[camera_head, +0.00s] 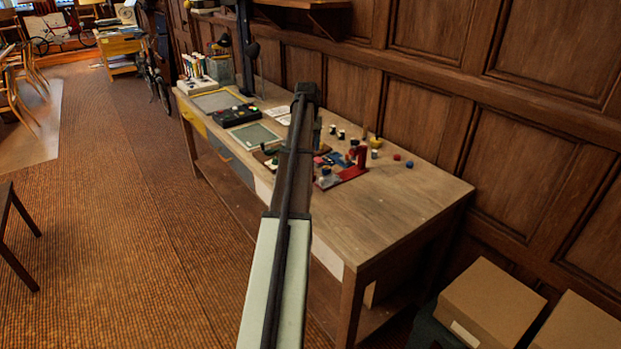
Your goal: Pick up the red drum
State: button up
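A small red piece (397,157) sits on the wooden table, right of the other small parts and beside a small blue piece (410,164). It looks like a drum, but it is too small to be sure. A larger red upright part (362,156) stands on a red base (352,172) farther left. My arm reaches up across the middle of the picture, in front of the table. My gripper cannot be made out; the arm hides part of the tabletop behind it.
The wooden table (410,195) has bare room at its front right. Dark and white cups (341,134), a black tray (236,115) and green boards (255,135) lie farther back. A panelled wall (420,110) runs behind. Cardboard boxes (490,300) stand at lower right.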

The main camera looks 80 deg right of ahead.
jog(key=f, duration=0.4)
jog(key=d+f, duration=0.1)
jog(key=f, duration=0.4)
jog(key=d+f, duration=0.1)
jog(key=f, duration=0.3)
jog(key=shift+s+d+f, duration=0.1)
jog(key=shift+s+f, duration=0.1)
jog(key=shift+f, duration=0.1)
jog(key=shift+c, duration=0.2)
jog(key=c, duration=0.8)
jog(key=shift+r, duration=0.1)
jog(key=shift+c, duration=0.2)
notch_tip(320, 180, up, 9)
jog(key=s+m, duration=0.1)
jog(key=s, duration=0.1)
jog(key=s+f+m, duration=0.1)
jog(key=s, duration=0.2)
jog(key=s+f+m, duration=0.1)
jog(key=s+m, duration=0.1)
jog(key=s, duration=0.1)
jog(key=shift+s+g, duration=0.25)
jog(key=shift+g, duration=0.15)
jog(key=shift+m, duration=1)
